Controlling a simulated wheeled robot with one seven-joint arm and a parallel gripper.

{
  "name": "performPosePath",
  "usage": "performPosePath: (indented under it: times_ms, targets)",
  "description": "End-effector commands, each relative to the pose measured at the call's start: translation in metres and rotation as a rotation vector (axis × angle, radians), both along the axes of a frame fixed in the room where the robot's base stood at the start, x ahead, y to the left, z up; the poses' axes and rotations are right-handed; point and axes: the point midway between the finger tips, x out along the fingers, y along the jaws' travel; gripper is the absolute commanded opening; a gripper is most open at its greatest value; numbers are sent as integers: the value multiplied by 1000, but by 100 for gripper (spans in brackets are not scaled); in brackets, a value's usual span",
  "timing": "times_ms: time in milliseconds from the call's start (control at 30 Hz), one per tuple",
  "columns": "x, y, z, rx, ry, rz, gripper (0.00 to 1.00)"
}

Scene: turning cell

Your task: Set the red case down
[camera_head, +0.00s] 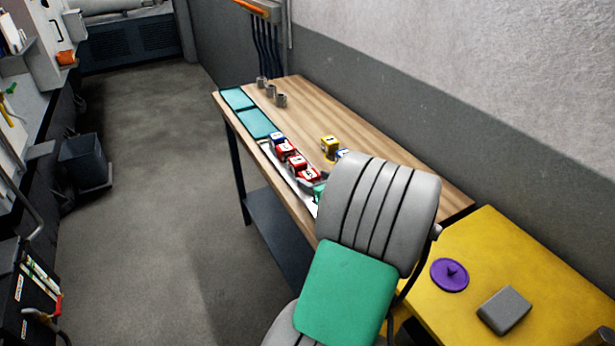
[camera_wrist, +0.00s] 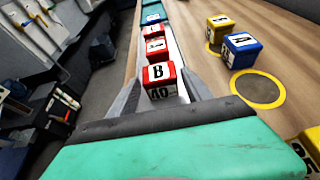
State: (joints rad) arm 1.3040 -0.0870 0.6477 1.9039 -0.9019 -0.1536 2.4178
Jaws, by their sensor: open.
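A red case (camera_wrist: 158,72) marked "B" and "40" stands upright between the two grey fingers of my gripper (camera_wrist: 160,92) in the wrist view. The fingers are open, one on each side of it. It is the nearest of a row of cases on a long white tray (camera_head: 313,206). In the head view this red case (camera_head: 308,174) is at the near end of the row, and my arm hides most of my gripper. More red cases (camera_wrist: 155,47) and a blue case (camera_wrist: 151,18) stand beyond it.
Right of the row, a yellow case (camera_wrist: 219,27) and a blue case (camera_wrist: 242,50) stand on the wooden bench (camera_head: 370,138), with a bare yellow-ringed disc (camera_wrist: 257,89) nearby. Another yellow case (camera_wrist: 309,146) is partly cut off. Teal mats (camera_head: 257,124) and grey cups (camera_head: 281,100) lie farther back.

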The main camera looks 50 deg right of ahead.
Motion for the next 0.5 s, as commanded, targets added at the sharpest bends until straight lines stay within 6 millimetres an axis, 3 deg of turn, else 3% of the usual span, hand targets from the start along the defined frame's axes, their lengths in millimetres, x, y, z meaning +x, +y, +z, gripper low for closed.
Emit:
performPosePath:
  times_ms: [100,267,400,500]
  targets:
    - [-28,7,13,-2,0,-5,58]
    - [-50,15,22,0,0,-2,58]
    - [-54,19,24,-5,4,5,58]
    - [-39,38,21,-83,68,96,58]
